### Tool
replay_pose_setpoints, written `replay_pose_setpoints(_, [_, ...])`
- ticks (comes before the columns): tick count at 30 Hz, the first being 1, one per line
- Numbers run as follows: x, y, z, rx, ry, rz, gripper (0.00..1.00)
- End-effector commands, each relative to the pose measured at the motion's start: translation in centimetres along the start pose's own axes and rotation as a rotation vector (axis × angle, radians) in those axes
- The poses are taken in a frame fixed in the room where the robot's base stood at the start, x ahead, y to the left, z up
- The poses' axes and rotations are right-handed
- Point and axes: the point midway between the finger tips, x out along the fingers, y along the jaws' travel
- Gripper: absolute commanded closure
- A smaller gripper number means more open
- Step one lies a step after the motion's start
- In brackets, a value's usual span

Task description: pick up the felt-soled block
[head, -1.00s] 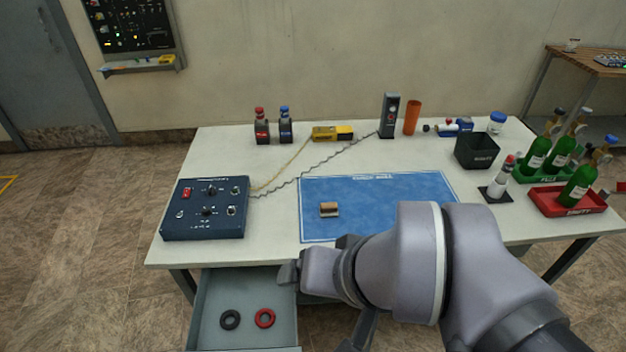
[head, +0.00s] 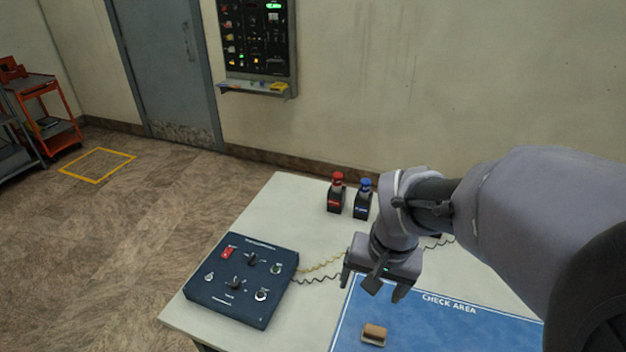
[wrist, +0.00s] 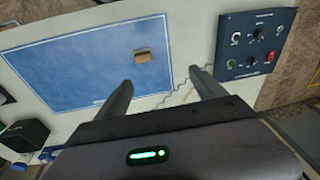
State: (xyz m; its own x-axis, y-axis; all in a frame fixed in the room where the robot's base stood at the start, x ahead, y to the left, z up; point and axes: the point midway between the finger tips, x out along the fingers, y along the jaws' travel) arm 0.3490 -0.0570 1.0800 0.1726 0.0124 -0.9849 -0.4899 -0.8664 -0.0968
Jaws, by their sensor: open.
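The felt-soled block (head: 373,335) is a small block with a brown top and a paler lower part. It rests on the blue check-area mat (head: 430,322) near the bottom of the head view. It also shows in the wrist view (wrist: 143,55), beyond the fingertips and nearer the left one. My gripper (head: 372,292) is open and empty. It hangs above the table at the mat's far left corner, apart from the block. My arm hides the right part of the table in the head view.
A dark blue control box (head: 240,280) with knobs and a red switch stands left of the mat. Cables run from it across the table. A red-topped bottle (head: 336,195) and a blue-topped bottle (head: 363,198) stand behind my gripper. A black bin (wrist: 24,135) shows in the wrist view.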

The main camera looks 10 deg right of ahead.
Motion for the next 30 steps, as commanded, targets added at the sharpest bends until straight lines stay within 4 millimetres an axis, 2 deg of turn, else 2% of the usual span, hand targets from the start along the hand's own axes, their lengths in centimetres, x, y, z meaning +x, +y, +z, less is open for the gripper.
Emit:
replay_pose_setpoints(3, [3.1, 1.9, -1.8, 0.026, -0.068, 0.052, 0.20])
replay_pose_setpoints(8, [6.6, 4.0, -3.0, 0.045, -0.132, 0.095, 0.20])
replay_pose_setpoints(11, [8.7, 4.6, -3.0, 0.047, -0.144, 0.102, 0.20])
replay_pose_setpoints(19, [16.8, 5.3, -1.8, 0.046, -0.144, 0.102, 0.20])
replay_pose_setpoints(21, [18.2, 5.5, -1.6, 0.046, -0.143, 0.102, 0.20])
replay_pose_setpoints(27, [19.9, 5.6, -1.5, 0.046, -0.141, 0.101, 0.20])
replay_pose_setpoints(30, [21.6, 5.7, -1.5, 0.046, -0.141, 0.101, 0.20])
